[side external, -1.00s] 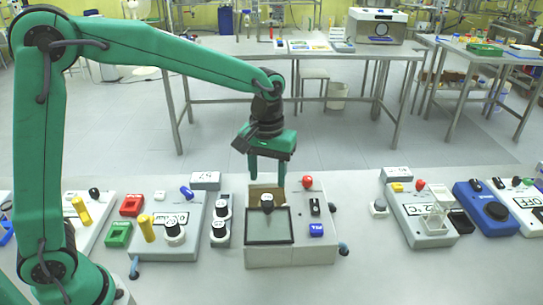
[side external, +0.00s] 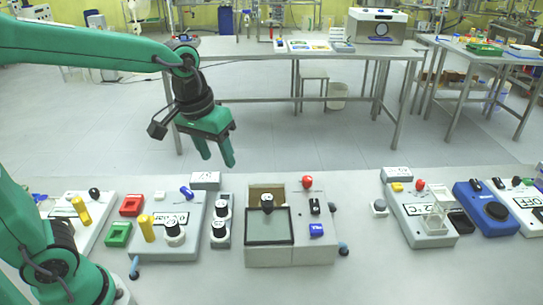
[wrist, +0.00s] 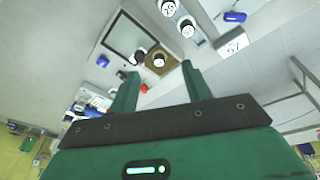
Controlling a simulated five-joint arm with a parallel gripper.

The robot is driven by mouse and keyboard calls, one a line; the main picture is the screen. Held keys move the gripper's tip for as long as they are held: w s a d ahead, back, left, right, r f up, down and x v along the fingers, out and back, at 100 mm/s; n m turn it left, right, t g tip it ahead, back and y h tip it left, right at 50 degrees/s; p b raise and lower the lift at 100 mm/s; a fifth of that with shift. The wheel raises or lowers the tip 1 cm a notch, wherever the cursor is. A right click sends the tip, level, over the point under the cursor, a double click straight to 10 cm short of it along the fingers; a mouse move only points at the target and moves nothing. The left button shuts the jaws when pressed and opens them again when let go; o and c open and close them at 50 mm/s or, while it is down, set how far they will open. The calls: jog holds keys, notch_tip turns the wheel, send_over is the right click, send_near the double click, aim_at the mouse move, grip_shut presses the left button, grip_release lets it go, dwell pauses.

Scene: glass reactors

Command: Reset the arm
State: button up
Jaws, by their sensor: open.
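My gripper (side external: 216,158) is green with two straight fingers. In the side external view it hangs in the air above and behind the bench, to the left of the centre device, with its fingers apart and nothing between them. In the wrist view my gripper (wrist: 160,88) also shows its two fingers apart and empty. The centre device (side external: 290,255) is a pale box with a dark framed window, a brown recess, a black-capped knob, a red knob and a blue button. My gripper touches nothing.
To the left stands a device with white dials (side external: 187,245), with red (side external: 131,205) and green (side external: 117,234) blocks beside it. To the right are a 2 °C device (side external: 425,235) and a blue device (side external: 487,215). The bench between the centre and right devices is mostly clear.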

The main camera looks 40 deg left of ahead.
jog(key=s+a+m+t, duration=0.2)
jog(key=s+a+t, duration=0.1)
jog(key=s, duration=0.8)
jog(key=shift+a+r, duration=0.15)
jog(key=shift+a, duration=0.5)
jog(key=o, duration=0.6)
jog(key=shift+w+r, duration=0.1)
jog(key=o, duration=0.4)
jog(key=shift+w+r+m, duration=0.1)
jog(key=shift+w+m, duration=0.05)
jog(key=shift+m, duration=0.15)
jog(key=shift+o, duration=0.6)
jog(key=shift+w+r, duration=0.15)
jog(key=shift+w, duration=0.1)
jog(key=w+d+m+g, duration=0.1)
jog(key=w+m+g, duration=0.1)
jog(key=w, duration=0.5)
jog(key=w+d+m+g, duration=0.1)
jog(key=w+m, duration=0.3)
jog(key=w, duration=0.4)
jog(key=w+d+r+m+g, duration=0.1)
jog(key=w+d+m+g, duration=0.1)
jog(key=w, duration=0.6)
jog(key=shift+w+d+m+g, duration=0.3)
jog(key=shift+d+m, duration=0.1)
jog(key=shift+d, duration=0.1)
